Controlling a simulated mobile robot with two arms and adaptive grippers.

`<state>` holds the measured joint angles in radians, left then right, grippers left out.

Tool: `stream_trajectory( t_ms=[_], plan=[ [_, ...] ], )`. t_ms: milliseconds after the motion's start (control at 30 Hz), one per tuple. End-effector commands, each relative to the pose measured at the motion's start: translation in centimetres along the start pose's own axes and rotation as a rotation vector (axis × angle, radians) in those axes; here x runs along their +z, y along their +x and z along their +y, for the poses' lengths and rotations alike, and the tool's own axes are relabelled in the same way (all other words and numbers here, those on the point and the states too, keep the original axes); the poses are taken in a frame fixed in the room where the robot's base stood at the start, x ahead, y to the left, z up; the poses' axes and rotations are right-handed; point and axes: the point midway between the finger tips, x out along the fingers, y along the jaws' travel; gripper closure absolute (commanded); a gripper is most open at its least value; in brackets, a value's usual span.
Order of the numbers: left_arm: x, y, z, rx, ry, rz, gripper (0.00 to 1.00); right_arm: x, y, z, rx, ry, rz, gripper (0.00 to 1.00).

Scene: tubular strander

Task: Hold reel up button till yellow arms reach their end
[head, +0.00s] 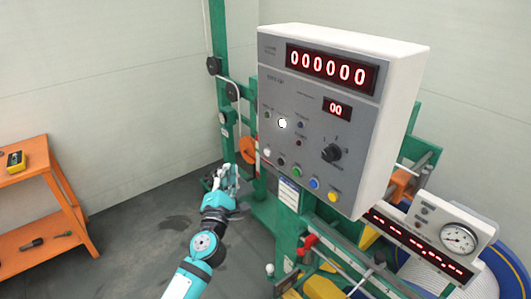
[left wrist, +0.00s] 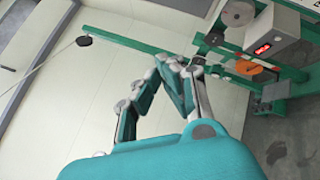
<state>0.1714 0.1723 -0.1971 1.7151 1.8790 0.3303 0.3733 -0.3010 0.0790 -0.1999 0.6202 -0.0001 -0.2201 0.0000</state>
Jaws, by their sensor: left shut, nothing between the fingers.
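The grey control box (head: 318,120) shows in the head view with a large red display of zeros, a smaller red display, a black knob and several small buttons, one of them lit white (head: 282,123). I cannot read which is the reel up button. My left gripper (head: 228,172) is shut and empty, below and left of the box and apart from it. In the left wrist view its fingertips (left wrist: 172,62) meet, and the box (left wrist: 272,38) is at the upper right. Yellow parts show at the bottom of the head view, but I cannot tell if they are the yellow arms. My right gripper is not in view.
An orange shelf (head: 45,180) with a yellow device (head: 15,161) stands at the left. The green machine frame (head: 222,70) rises behind the box. A round gauge (head: 458,238) and a red display strip are at the lower right. The floor between shelf and machine is clear.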

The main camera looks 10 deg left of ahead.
Motion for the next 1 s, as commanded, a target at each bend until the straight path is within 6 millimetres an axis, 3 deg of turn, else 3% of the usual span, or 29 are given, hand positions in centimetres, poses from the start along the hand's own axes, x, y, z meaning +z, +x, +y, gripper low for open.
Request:
stream_trajectory(
  t_ms=[500, 700, 1000],
  plan=[
    [3.1, 4.3, -3.4, 0.001, -0.001, -0.002, 1.0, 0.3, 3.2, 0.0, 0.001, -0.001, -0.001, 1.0],
    [4.1, 5.6, -4.2, 0.0, 0.0, 0.0, 1.0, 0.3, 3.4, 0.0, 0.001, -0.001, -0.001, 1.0],
    [4.5, 6.1, -4.4, 0.0, 0.001, -0.001, 1.0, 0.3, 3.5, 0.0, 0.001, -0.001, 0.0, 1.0]
  ],
)
